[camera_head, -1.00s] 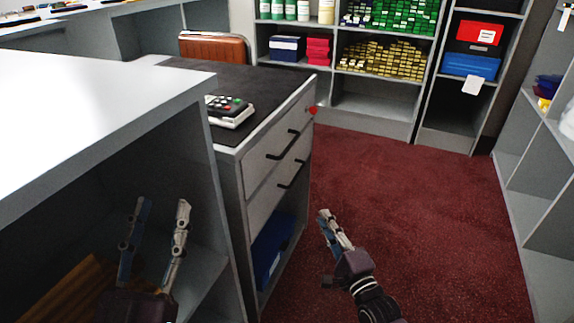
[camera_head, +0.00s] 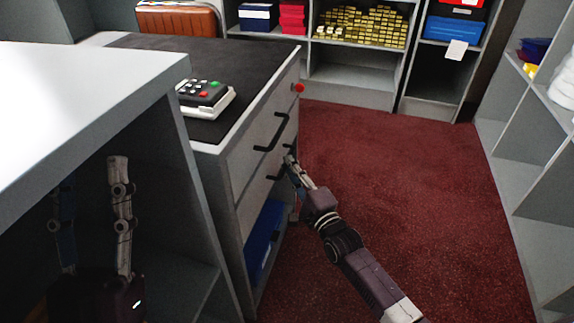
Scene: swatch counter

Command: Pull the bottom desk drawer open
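The desk (camera_head: 230,165) has two drawers on its right-facing front. The upper drawer has a black bar handle (camera_head: 272,134). The bottom drawer (camera_head: 256,187) looks shut, and its black handle (camera_head: 274,178) is partly hidden by my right gripper. My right gripper (camera_head: 290,165) is at the bottom drawer's front, its fingertips beside the handle. Whether the fingers touch or close around the handle cannot be made out. My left gripper (camera_head: 92,215) is at the lower left, in front of the white-topped counter's open shelf, with its fingers apart and nothing between them.
A white-topped counter (camera_head: 80,85) stands close on the left. A card terminal (camera_head: 207,97) lies on the desk. A blue box (camera_head: 263,240) sits in the open space under the drawers. Grey shelves (camera_head: 530,160) stand on the right. Red carpet (camera_head: 400,170) is clear between.

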